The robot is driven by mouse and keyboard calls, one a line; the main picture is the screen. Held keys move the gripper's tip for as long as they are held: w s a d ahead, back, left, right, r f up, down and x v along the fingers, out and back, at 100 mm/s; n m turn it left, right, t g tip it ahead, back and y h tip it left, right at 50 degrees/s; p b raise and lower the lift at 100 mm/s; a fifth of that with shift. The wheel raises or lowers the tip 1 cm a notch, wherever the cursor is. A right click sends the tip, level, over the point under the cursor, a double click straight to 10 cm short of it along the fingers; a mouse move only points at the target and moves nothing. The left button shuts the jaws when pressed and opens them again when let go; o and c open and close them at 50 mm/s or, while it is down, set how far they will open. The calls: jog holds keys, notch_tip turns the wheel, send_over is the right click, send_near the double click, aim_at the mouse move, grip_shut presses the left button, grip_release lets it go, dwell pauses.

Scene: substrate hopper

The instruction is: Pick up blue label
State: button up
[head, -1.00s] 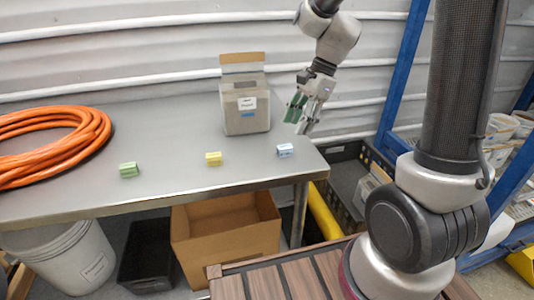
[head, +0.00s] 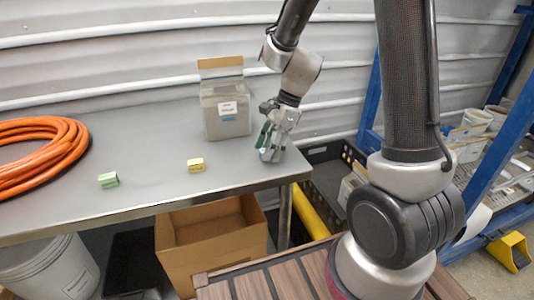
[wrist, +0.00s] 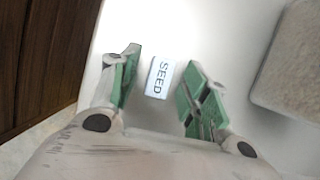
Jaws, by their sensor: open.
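The blue label is a small pale block with a whitish-blue face reading "SEED" (wrist: 159,78). In the wrist view it lies on the table between the two green-padded fingers of my gripper (wrist: 162,72), with a gap on each side. My gripper is open and empty. In the head view my gripper (head: 269,148) is low over the table's right end, and it hides most or all of the blue label there. A yellow label block (head: 196,165) and a green label block (head: 108,180) stand further left on the table.
The grey table (head: 150,135) has its right edge close to my gripper. A grey open-topped box (head: 226,110) stands behind and left, and it also shows in the wrist view (wrist: 290,70). An orange hose coil (head: 40,155) lies at left. A cardboard box (head: 212,250) sits below.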

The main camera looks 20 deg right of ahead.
jog(key=c, duration=0.8)
